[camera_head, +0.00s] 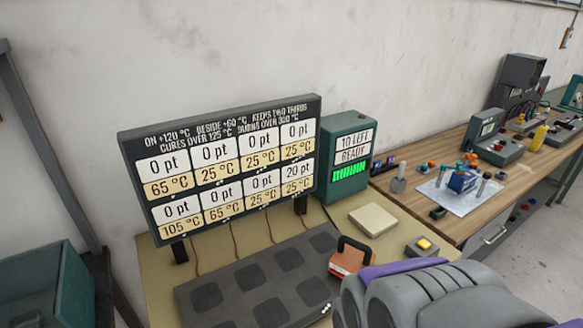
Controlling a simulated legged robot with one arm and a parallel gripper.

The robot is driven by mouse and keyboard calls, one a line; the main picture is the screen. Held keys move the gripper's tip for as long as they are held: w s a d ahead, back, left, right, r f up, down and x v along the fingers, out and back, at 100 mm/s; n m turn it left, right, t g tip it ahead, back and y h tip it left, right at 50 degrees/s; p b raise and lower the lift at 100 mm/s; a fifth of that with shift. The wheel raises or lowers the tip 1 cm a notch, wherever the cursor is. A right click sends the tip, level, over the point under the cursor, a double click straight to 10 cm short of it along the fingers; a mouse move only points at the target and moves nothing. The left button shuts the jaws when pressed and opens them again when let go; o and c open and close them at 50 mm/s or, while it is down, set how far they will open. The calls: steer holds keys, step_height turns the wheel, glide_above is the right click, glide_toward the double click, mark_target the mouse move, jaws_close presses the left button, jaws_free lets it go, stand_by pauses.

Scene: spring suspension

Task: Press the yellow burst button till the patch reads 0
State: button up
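The yellow button (424,244) sits on a small grey box at the right of the bench, apart from my arm. The dark reading board (220,165) stands behind a dark mat (240,307) with several round-cornered patches. Its lower-right cell reads 20 pt and 25 °C; the other cells read 0 pt. The lower-left cells show 105 °C and 65 °C, and the upper-left one 65 °C. A green box (345,150) reads "10 LEFT, READY" above a green bar. My grey and purple arm end (400,295) fills the lower right; its fingers cannot be made out.
An orange block with a dark handle (350,258) stands at the mat's right, beside my arm. A pale flat pad (373,219) lies behind it. A cluttered wooden bench (455,140) is at right, a green bin (45,285) at lower left.

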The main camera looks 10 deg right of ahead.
jaws_close()
stand_by(0.4)
stand_by(1.2)
